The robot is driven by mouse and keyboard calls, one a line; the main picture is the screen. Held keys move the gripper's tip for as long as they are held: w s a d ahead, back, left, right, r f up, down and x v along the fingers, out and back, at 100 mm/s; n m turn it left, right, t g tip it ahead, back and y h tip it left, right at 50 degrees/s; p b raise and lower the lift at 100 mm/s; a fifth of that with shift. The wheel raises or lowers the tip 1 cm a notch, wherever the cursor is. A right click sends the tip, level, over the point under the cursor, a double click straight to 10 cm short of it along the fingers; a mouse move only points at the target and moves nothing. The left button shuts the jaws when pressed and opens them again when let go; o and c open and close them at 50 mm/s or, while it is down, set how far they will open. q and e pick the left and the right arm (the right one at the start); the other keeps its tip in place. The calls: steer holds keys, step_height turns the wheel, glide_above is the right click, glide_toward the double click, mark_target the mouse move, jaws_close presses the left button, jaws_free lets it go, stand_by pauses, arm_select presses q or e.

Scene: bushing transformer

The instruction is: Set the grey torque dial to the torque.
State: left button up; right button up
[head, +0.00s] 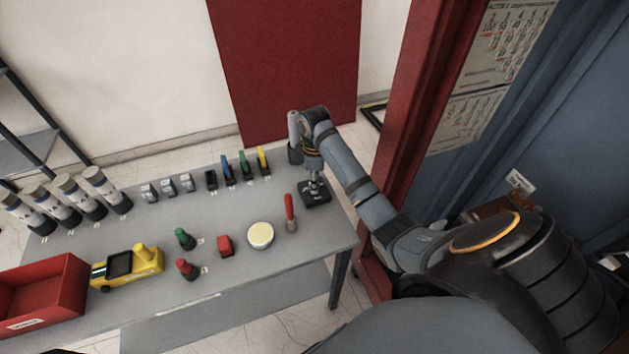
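My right gripper (314,182) points down at the right end of the grey table. It is right over a dark square block (317,198) that lies on the table top. The fingertips are at or just above the block's top; I cannot tell whether they touch it. The fingers are small here, and how far apart they are is not clear. No grey dial can be made out for certain; the gripper may hide one on the block. No torque reading is legible. My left gripper is not in view.
The grey table (210,270) also holds a red-handled tool (290,207), a round cream-topped jar (260,234), a yellow device (128,265), a red bin (45,290) and several capped cylinders (65,200) at left. A red post (425,95) stands right of the arm.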

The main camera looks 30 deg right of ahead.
jaws_close()
steer(key=shift+r+m+p, duration=0.15)
steer(key=shift+m+p, duration=0.15)
steer(key=shift+p, duration=0.4)
steer(key=m+p, duration=0.7)
steer(key=p, duration=0.3)
steer(key=shift+r+p, duration=0.1)
steer(key=shift+p, duration=0.3)
steer(key=shift+m+p, duration=0.95)
steer(key=shift+m, duration=0.25)
steer(key=shift+f+m+p, duration=0.25)
steer(key=shift+m+p, duration=0.4)
steer(key=shift+m, duration=0.25)
steer(key=o, duration=0.6)
jaws_free()
steer(key=shift+o, duration=0.2)
